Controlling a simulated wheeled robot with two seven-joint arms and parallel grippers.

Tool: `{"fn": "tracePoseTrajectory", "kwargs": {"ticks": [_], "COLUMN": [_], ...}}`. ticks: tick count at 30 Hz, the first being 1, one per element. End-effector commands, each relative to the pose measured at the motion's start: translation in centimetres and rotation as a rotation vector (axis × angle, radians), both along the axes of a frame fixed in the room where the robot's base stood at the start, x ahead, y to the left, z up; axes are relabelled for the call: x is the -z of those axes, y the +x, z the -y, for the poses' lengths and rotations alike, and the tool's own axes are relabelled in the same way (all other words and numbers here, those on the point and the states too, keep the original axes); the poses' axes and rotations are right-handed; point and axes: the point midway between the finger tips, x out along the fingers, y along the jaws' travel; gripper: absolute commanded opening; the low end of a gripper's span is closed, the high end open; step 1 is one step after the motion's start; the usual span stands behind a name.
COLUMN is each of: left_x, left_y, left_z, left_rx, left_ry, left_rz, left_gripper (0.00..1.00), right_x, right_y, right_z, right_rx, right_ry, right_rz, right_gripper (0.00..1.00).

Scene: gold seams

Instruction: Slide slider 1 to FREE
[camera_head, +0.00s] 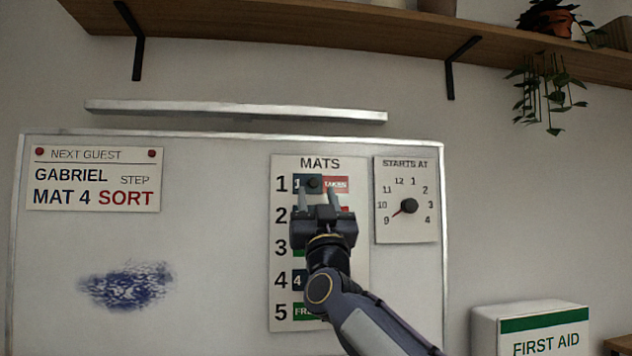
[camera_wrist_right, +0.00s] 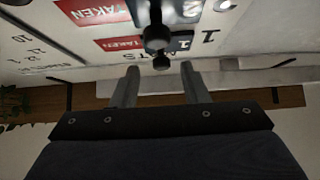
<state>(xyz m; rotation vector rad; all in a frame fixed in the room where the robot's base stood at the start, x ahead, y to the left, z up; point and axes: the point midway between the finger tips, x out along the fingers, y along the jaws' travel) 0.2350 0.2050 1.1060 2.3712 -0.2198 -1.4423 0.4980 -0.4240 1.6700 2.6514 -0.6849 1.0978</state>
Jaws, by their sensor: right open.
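The MATS panel (camera_head: 350,300) hangs on the whiteboard with several numbered rows. Slider 1 (camera_head: 301,184) is a dark tile with a black knob at the left of the top row; red TAKEN shows to its right. In the right wrist view, slider 1 (camera_wrist_right: 180,45) appears upside down, its knob near the finger gap. My right gripper (camera_head: 318,195) is open, its two fingertips spread just below the slider 1 knob in the head view. It also shows in the wrist view (camera_wrist_right: 158,74), with nothing held. I cannot tell whether it touches the knob. My left gripper is out of view.
Slider 2 (camera_wrist_right: 187,8) is beside slider 1, with its own protruding knob. My arm hides parts of rows 2 to 5. A STARTS AT dial (camera_head: 408,206) is close on the right. A metal ledge (camera_head: 235,110) and a wooden shelf (camera_head: 290,35) are above.

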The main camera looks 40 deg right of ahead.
Motion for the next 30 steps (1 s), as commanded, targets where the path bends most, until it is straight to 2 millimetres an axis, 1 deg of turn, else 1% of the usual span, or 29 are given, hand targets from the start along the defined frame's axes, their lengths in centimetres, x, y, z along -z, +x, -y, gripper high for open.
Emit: {"fn": "tracePoseTrajectory", "kwargs": {"ticks": [1,4,14,15,24,30], "left_x": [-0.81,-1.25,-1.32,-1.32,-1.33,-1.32], "left_y": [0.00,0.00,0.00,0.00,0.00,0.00], "left_z": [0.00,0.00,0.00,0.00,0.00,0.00], "left_rx": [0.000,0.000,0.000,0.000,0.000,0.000], "left_ry": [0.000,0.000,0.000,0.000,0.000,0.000], "left_rz": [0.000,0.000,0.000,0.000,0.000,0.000], "left_gripper": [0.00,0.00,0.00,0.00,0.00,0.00], "right_x": [-0.89,-1.41,-1.56,-1.56,-1.57,-1.56], "right_y": [0.45,1.05,1.39,1.39,1.38,1.37], "right_z": [0.24,0.57,0.77,0.77,0.75,0.76], "right_rx": [0.000,-0.001,-0.002,-0.002,-0.002,-0.002], "right_ry": [0.000,0.001,0.001,0.001,0.001,0.001], "right_rz": [0.000,0.000,-0.001,-0.001,-0.001,-0.001], "right_gripper": [0.41,0.41,0.41,0.40,0.00,0.00]}}
